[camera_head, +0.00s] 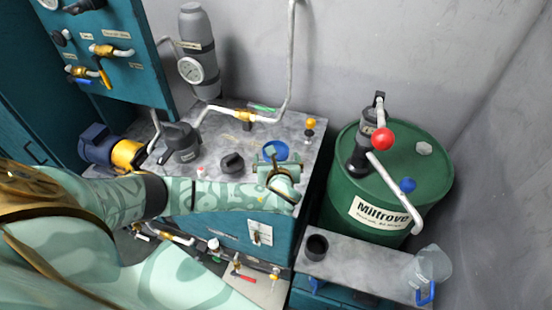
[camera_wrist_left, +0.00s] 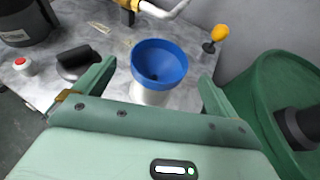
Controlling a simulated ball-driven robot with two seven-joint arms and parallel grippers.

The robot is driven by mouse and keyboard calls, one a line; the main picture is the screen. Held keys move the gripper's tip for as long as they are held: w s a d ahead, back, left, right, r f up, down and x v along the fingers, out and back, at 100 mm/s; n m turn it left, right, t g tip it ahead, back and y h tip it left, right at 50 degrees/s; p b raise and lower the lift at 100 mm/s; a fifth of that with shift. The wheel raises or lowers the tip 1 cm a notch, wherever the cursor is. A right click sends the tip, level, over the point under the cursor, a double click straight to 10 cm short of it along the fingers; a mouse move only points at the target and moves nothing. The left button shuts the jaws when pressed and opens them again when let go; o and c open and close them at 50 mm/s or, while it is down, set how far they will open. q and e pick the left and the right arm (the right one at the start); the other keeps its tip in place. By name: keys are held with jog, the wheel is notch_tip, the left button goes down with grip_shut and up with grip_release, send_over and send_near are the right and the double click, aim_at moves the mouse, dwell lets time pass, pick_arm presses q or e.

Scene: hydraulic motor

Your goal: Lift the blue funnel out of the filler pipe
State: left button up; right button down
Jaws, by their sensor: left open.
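The blue funnel (camera_head: 275,150) sits upright on the grey tank top, partly hidden by my left gripper in the head view. In the left wrist view the funnel (camera_wrist_left: 159,64) shows its wide bowl and dark central hole. A white pipe (camera_wrist_left: 150,95) stands directly under it; the funnel's stem is hidden. My left gripper (camera_head: 277,172) is at the near side of the funnel. Its two fingers (camera_wrist_left: 155,85) are open, one on each side of the funnel, with gaps between. My right gripper is in neither view.
A yellow-knobbed lever (camera_head: 310,125) stands right of the funnel and a black cap (camera_head: 232,162) left of it. A brass valve and pipe (camera_head: 245,116) run behind. A green drum (camera_head: 400,190) with a hand pump is on the right. A clear jug (camera_head: 428,268) stands on the lower bench.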

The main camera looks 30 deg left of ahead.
aim_at(275, 146)
pick_arm(q)
jog(key=b+x, duration=0.1)
jog(key=x, duration=0.4)
jog(key=shift+w+a+b, duration=0.15)
jog(key=shift+b, duration=0.15)
jog(key=shift+w+a, duration=0.1)
jog(key=shift+w, duration=0.1)
jog(key=shift+s, duration=0.1)
jog(key=c, duration=1)
jog(key=shift+c, duration=0.6)
